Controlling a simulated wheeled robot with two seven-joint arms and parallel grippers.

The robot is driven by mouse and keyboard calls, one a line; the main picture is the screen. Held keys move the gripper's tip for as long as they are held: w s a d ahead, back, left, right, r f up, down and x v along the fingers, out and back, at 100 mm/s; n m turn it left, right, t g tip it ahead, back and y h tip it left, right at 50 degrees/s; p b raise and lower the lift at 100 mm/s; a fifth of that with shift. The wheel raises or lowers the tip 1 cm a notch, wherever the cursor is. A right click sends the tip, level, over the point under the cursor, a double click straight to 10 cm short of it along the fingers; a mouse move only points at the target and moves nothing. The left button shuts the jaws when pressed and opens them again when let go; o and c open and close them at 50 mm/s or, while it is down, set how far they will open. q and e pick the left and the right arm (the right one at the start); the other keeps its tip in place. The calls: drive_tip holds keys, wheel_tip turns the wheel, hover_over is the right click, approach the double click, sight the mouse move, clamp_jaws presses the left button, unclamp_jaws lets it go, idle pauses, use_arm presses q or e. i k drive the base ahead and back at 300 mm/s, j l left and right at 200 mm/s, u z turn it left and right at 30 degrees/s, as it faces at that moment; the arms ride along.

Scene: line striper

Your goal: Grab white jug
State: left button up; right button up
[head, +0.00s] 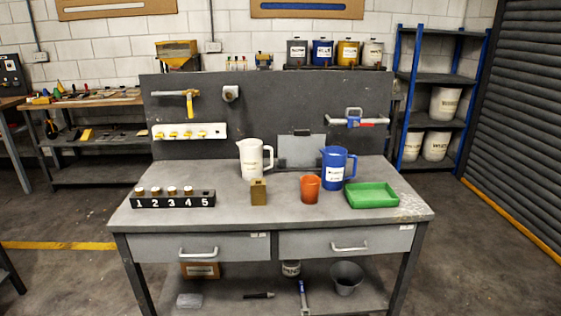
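The white jug (251,160) stands upright on the grey workbench (230,217), left of the middle and towards the back. Neither of my grippers shows in the head view.
An orange cup (310,189) and a green tray (372,195) are on the right of the bench. A numbered black rack (173,198) is at the left. A dark back panel (205,110) rises behind. The bench's front middle is clear.

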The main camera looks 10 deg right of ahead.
sight(251, 150)
drive_tip(key=i+j+z, duration=0.15)
drive_tip(key=j+z, duration=0.3)
drive_tip(key=j, duration=0.35)
drive_tip(key=j+z, duration=0.5)
drive_tip(key=j, duration=0.3)
